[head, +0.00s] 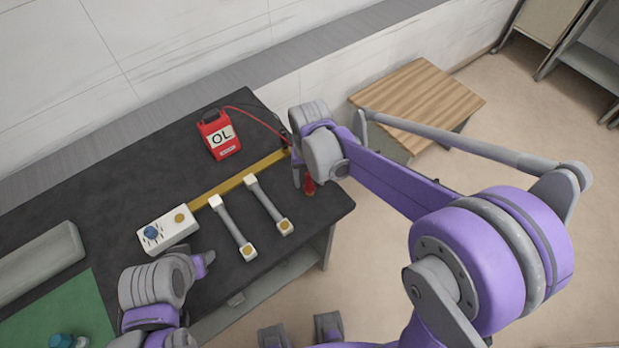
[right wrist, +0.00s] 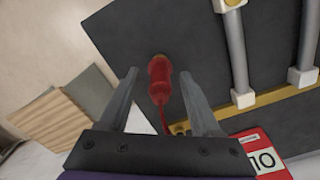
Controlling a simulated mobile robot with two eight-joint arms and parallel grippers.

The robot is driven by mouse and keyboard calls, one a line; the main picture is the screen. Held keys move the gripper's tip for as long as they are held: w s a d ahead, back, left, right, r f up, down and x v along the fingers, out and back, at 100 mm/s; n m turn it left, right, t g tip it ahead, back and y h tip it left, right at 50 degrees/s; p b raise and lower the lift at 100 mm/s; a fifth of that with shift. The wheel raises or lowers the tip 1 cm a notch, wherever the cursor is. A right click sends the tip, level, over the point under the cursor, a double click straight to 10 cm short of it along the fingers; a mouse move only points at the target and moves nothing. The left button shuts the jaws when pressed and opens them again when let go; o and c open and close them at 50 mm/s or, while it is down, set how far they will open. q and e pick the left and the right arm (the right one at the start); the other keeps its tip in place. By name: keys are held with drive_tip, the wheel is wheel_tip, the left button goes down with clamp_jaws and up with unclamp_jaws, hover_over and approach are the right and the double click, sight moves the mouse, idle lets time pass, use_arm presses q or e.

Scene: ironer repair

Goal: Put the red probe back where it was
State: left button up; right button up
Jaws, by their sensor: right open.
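The red probe (right wrist: 159,82) lies between the two fingers of my right gripper (right wrist: 158,77) in the right wrist view. Those fingers are open, with a visible gap on each side of the probe. A gold-coloured spot shows at the probe's far end; I cannot tell whether they touch. In the head view the probe (head: 309,186) is mostly hidden by my right gripper (head: 302,178), near the table's right edge.
On the dark table (head: 100,188) lie a yellow strip (head: 235,180), two grey bars with white ends (head: 233,228) (head: 268,205), and a white box with a blue knob (head: 168,230). A green mat (head: 70,310) is at lower left. A wooden-topped table (head: 420,100) stands beyond.

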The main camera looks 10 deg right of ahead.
wheel_tip(320, 180, up, 10)
drive_tip(key=shift+r+p, duration=0.2)
drive_tip(key=shift+p, duration=0.15)
drive_tip(key=s+d+f+t, duration=0.2)
drive_tip(key=s+d, duration=0.1)
drive_tip(key=s, duration=0.5)
drive_tip(key=s+d+f+n+t, duration=0.1)
drive_tip(key=s+d+f+t, duration=0.2)
drive_tip(key=s, duration=0.5)
drive_tip(key=shift+d, duration=0.65)
